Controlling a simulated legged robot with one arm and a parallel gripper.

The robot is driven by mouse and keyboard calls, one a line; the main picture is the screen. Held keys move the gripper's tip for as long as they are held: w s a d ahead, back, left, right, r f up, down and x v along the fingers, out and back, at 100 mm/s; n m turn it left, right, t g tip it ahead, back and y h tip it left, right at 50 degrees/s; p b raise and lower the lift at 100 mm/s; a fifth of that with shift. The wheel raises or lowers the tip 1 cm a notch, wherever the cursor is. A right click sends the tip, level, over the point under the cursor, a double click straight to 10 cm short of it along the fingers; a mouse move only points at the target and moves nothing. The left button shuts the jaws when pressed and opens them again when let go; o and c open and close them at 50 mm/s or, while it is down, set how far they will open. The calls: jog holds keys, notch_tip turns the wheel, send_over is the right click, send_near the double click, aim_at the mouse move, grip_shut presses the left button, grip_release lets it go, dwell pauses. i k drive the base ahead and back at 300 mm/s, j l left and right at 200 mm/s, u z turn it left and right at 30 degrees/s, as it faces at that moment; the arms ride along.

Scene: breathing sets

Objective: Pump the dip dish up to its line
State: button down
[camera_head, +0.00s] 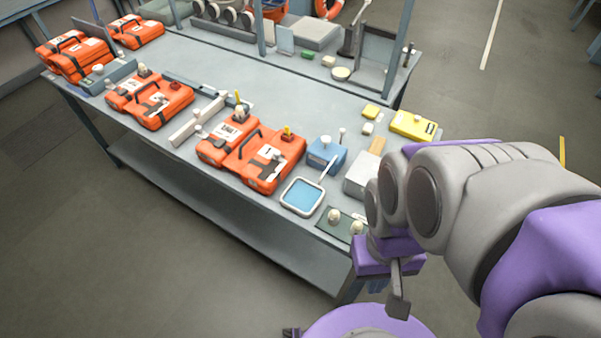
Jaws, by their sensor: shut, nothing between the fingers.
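The dip dish (303,196) is a square, white-rimmed tray with blue liquid in it, near the front edge of the bench. I cannot make out a line on its wall. Just behind it stands a blue box with a white knob on top (324,155), which looks like the pump. A thin pale tube or rod slants between the box and the dish. My gripper (398,300) is shut and empty. It hangs in front of the bench's right end, apart from the dish and the blue box, pointing down.
Orange cases (262,160) stand left of the dish. A dark green plate (340,222) with pale knobs lies to its right, and a grey block (362,175) stands behind that plate. A yellow case (413,125) sits farther back. The bench top (290,105) is clear behind the cases.

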aim_at(325, 140)
jog(key=z, duration=1.65)
jog(key=k+j, duration=0.25)
jog(key=j, duration=0.15)
jog(key=k+j, duration=0.2)
jog(key=j, duration=0.25)
